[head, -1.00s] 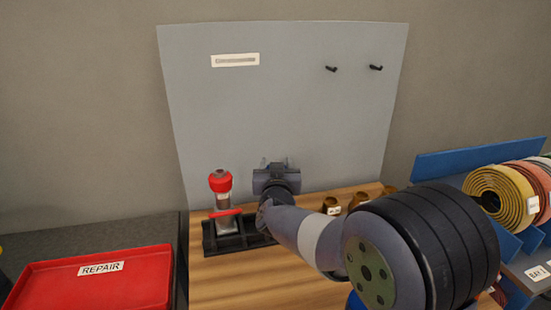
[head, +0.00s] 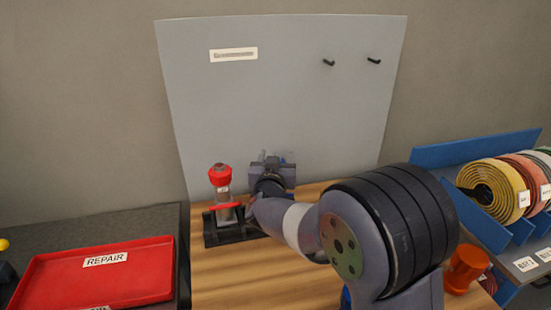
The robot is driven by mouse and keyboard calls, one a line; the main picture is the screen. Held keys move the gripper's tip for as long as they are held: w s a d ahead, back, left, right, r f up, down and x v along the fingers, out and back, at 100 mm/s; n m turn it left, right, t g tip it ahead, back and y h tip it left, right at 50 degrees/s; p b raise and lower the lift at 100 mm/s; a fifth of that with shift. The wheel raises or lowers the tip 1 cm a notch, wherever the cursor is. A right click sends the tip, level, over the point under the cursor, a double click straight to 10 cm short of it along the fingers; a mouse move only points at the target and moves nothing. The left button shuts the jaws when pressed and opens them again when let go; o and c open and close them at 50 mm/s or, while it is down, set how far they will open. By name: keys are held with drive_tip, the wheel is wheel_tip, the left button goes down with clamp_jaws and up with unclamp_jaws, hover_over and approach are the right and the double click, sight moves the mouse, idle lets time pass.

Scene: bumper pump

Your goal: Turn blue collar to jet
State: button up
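My gripper (head: 272,167) is at the back of the wooden bench, close to the grey board, with its back towards the camera. Its fingers are mostly hidden behind its own body, so I cannot tell whether they are open or shut or hold something. A small bluish patch shows just beyond the gripper, too small to identify. I cannot make out a blue collar. A red-topped nozzle (head: 221,188) with a clear middle and a red band stands upright in a black stand (head: 227,236), just left of my gripper.
A red tray (head: 92,275) labelled REPAIR lies at the left. An orange-red fitting (head: 466,270) stands at the bench's right, beside my arm. Rolled hoses (head: 497,190) sit in a blue rack (head: 450,160) at the right. The grey board (head: 290,95) rises behind. Bare wood (head: 235,285) lies in front.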

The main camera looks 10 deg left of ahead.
drive_tip(key=o, duration=0.3)
drive_tip(key=shift+o, duration=0.2)
drive_tip(key=s+d+b, duration=0.1)
drive_tip(key=s, duration=0.9)
drive_tip(key=shift+s, duration=0.35)
drive_tip(key=w, duration=0.6)
drive_tip(key=w+a+p, duration=0.1)
drive_tip(key=w, duration=0.3)
drive_tip(key=shift+w, duration=0.4)
drive_tip(key=shift+f, duration=0.15)
